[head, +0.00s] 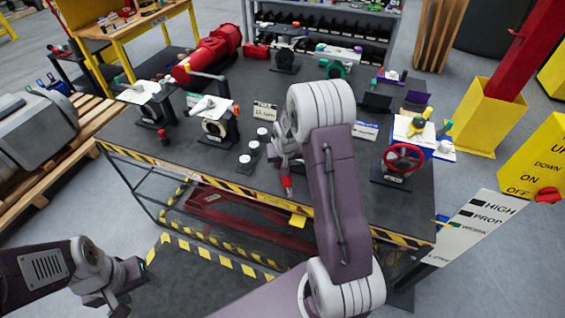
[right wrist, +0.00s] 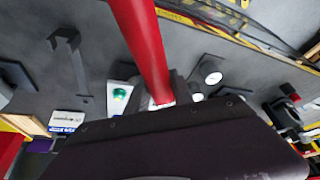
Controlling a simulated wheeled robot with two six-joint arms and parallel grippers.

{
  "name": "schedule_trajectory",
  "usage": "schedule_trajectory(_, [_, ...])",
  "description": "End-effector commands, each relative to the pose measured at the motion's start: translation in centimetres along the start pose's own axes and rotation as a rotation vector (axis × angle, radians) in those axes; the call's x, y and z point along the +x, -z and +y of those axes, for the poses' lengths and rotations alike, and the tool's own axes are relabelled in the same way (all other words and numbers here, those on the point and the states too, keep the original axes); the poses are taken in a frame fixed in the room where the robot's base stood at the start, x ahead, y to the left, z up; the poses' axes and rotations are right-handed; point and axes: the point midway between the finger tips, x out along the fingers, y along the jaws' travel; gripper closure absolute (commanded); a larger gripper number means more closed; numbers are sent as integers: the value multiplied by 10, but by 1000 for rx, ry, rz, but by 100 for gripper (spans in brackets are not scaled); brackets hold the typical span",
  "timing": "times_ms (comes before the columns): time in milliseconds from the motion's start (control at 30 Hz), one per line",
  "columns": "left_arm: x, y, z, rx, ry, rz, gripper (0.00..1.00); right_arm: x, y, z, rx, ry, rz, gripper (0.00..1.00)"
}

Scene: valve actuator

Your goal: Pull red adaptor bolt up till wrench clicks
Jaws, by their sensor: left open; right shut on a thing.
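My right gripper (head: 285,150) is over the middle of the dark bench, partly hidden by my own arm in the head view. It is shut on a red handle (head: 287,185), whose long red shaft (right wrist: 145,45) rises from between the jaws in the right wrist view. I cannot tell whether this is the wrench. A small red-topped piece (head: 163,137) stands on the bench to the left, apart from the gripper. I cannot tell whether it is the adaptor bolt. My left gripper (head: 128,287) is open and empty, low at the left, off the bench.
White-topped round pieces (head: 245,160) stand left of my right gripper. A valve with a red handwheel (head: 403,160) is at the right. Two valve stands (head: 215,130) and a red cylinder actuator (head: 212,50) are at the left. Yellow-black striped tape (head: 250,202) marks the bench's front edge.

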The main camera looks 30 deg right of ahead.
Motion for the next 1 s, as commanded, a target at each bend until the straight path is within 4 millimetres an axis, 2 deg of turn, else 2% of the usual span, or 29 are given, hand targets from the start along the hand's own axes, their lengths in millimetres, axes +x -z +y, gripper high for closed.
schedule_trajectory(1000, [5, -1, 0, 0, 0, 0, 44, 4, 0, 0, 0, 0, 3, 100])
